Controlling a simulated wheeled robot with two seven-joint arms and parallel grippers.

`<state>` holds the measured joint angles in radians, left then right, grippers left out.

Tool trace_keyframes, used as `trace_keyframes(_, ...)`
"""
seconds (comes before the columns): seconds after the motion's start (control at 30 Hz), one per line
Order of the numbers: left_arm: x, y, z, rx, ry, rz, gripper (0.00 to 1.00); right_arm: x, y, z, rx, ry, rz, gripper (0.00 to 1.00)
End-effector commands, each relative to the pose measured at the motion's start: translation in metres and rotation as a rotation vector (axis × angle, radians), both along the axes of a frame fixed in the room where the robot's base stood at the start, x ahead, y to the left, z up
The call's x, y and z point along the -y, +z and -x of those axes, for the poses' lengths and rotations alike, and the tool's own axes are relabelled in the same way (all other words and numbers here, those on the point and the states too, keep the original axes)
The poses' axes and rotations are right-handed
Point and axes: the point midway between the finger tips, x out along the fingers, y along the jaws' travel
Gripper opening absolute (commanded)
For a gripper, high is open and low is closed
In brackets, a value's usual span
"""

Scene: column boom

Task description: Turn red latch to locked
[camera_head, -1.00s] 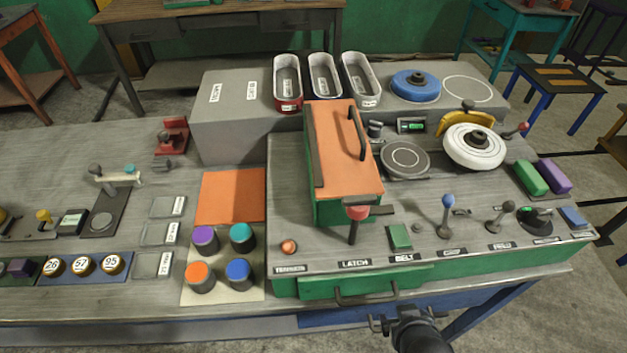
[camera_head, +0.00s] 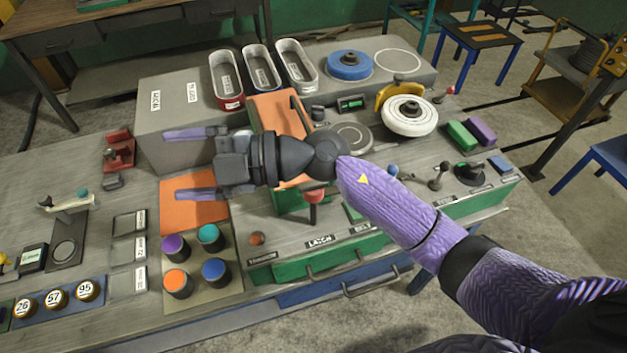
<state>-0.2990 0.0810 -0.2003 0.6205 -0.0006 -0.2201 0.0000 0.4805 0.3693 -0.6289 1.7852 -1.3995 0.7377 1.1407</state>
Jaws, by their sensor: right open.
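The red latch (camera_head: 314,196) is a red-topped lever standing upright at the front of the green machine, behind the label LATCH (camera_head: 319,241). An orange-topped green box (camera_head: 268,105) stands behind it, partly hidden by my right arm. My right gripper (camera_head: 190,163) is open and empty, with its two purple fingers pointing left. It is above the orange mat, to the left of the latch and apart from it. My left gripper is not in view.
Several knobs (camera_head: 173,246) stand on a pad in front of the orange mat (camera_head: 170,204). Other levers (camera_head: 440,172) stand right of the latch. A grey block (camera_head: 150,120) with three trays rises behind. A white wheel (camera_head: 409,116) sits at the right.

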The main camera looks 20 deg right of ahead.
Motion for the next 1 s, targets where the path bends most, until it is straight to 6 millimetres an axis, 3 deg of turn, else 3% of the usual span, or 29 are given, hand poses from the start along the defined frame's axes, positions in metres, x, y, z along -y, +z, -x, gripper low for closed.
trace_keyframes(0.07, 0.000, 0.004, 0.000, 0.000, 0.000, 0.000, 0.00, 0.017, -0.039, -0.002, -0.028, 0.139, 0.442, 0.92)
trace_keyframes(0.13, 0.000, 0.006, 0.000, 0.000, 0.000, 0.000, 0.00, 0.060, -0.068, -0.015, -0.119, 0.135, 0.827, 0.92)
trace_keyframes(0.23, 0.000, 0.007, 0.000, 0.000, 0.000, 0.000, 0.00, 0.126, -0.077, -0.033, -0.268, 0.004, 1.225, 0.92)
trace_keyframes(0.3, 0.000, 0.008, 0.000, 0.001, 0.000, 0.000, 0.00, 0.157, -0.072, -0.039, -0.344, -0.089, 1.381, 0.92)
trace_keyframes(0.37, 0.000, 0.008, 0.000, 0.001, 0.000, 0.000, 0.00, 0.172, -0.070, -0.041, -0.383, -0.139, 1.451, 0.92)
trace_keyframes(0.47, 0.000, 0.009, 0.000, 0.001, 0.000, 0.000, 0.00, 0.178, -0.080, -0.042, -0.405, -0.160, 1.481, 0.92)
trace_keyframes(0.8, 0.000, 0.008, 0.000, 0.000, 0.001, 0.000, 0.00, 0.175, -0.156, -0.045, -0.401, -0.154, 1.477, 0.92)
trace_keyframes(1.0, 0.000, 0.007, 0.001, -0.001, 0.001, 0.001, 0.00, 0.174, -0.168, -0.045, -0.397, -0.153, 1.475, 0.92)
